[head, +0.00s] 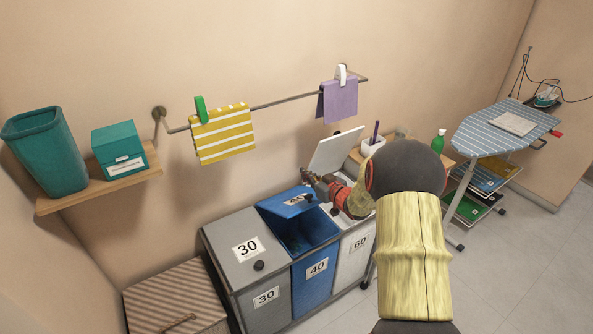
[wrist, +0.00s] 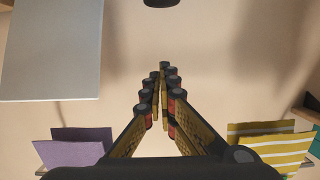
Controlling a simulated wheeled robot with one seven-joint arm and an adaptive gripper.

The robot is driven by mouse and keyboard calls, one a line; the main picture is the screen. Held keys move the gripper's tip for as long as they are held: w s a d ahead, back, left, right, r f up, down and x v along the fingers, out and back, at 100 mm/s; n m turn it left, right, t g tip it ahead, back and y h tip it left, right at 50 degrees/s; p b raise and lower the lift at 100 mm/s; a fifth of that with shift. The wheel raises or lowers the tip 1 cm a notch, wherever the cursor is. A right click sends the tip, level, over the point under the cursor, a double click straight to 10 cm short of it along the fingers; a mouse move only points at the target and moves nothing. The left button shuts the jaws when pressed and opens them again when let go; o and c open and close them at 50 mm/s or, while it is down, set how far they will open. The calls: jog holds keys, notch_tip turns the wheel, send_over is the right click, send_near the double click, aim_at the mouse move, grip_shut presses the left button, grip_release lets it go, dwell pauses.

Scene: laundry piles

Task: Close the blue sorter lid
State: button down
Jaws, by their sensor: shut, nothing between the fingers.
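The blue sorter (head: 314,277) labelled 40 stands between a grey bin and a white bin. Its blue lid (head: 273,208) is tilted up partway, and the blue inside of the bin shows below it. The lid's label is partly hidden. My gripper (head: 306,176) is near the back right of the blue lid, in front of the raised white lid (head: 337,149). I cannot tell whether it touches either lid. In the wrist view my gripper (wrist: 163,72) has its fingers together with nothing between them. A pale panel (wrist: 52,50) shows there at the upper left.
The grey bin (head: 235,232) labelled 30 is shut. The white bin (head: 356,246) labelled 60 is open. A rail above carries a yellow striped cloth (head: 223,135) and a purple cloth (head: 340,101). An ironing board (head: 490,130) stands at right. The floor at lower right is clear.

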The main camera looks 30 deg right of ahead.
jog(key=s+f+b, duration=0.4)
jog(key=s+f, duration=0.2)
jog(key=f, duration=0.6)
jog(key=s+f+b, duration=0.5)
jog(key=s+f, duration=0.1)
jog(key=f, duration=0.6)
jog(key=shift+s+d+f, duration=0.2)
jog(key=shift+s+d, duration=0.05)
jog(key=shift+s, duration=0.15)
